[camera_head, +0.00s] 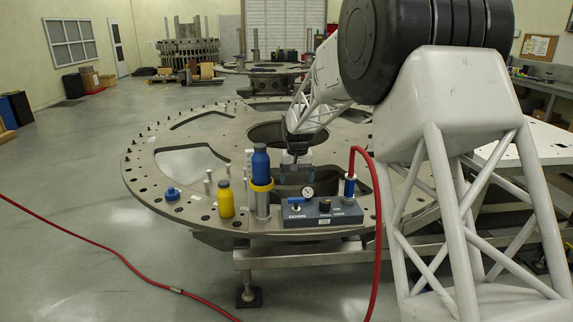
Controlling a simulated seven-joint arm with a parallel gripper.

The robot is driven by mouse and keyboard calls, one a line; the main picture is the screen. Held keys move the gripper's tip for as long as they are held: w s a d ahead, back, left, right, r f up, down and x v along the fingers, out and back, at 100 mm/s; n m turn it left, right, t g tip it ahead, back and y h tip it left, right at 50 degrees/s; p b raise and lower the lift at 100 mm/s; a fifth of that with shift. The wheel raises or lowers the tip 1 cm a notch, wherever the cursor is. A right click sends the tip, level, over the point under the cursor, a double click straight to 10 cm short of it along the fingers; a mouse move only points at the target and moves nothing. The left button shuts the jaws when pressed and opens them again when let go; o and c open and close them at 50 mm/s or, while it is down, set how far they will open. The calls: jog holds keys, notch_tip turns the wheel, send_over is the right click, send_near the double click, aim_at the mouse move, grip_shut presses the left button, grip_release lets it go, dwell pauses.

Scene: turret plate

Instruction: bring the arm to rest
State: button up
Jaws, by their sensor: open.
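My arm is bent over the turret plate (150,165) from the right. My gripper (295,158) points down over the plate, behind the control box (322,213). It is small in the picture and looks open, with nothing seen between its fingers. A blue bottle (261,165) stands upright in a yellow-ringed metal cylinder (263,204), left of my gripper. I cannot tell the exact gap between my gripper and the bottle or the box.
A yellow bottle (226,200) and a blue cap-like part (172,194) sit on the plate at left. A red hose (376,240) loops up from the box's right side. Short pins stand near the bottles. The floor (80,200) at left is mostly clear.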

jog(key=s+d+r, duration=0.2)
jog(key=s+r, duration=0.2)
jog(key=s, duration=0.5)
jog(key=s+d+r+t, duration=0.1)
jog(key=s+r, duration=0.3)
jog(key=s, duration=0.6)
jog(key=s+d+r, duration=0.2)
jog(key=s+r, duration=0.3)
jog(key=s, duration=0.4)
jog(key=s+d+f, duration=0.1)
jog(key=s+f, duration=0.1)
jog(key=s, duration=1.1)
jog(key=s+d+f+t, duration=0.1)
jog(key=s+f, duration=0.1)
jog(key=s, duration=1.2)
jog(key=shift+s+d+f+t, duration=0.2)
jog(key=shift+s+f+t, duration=0.05)
jog(key=shift+t, duration=0.05)
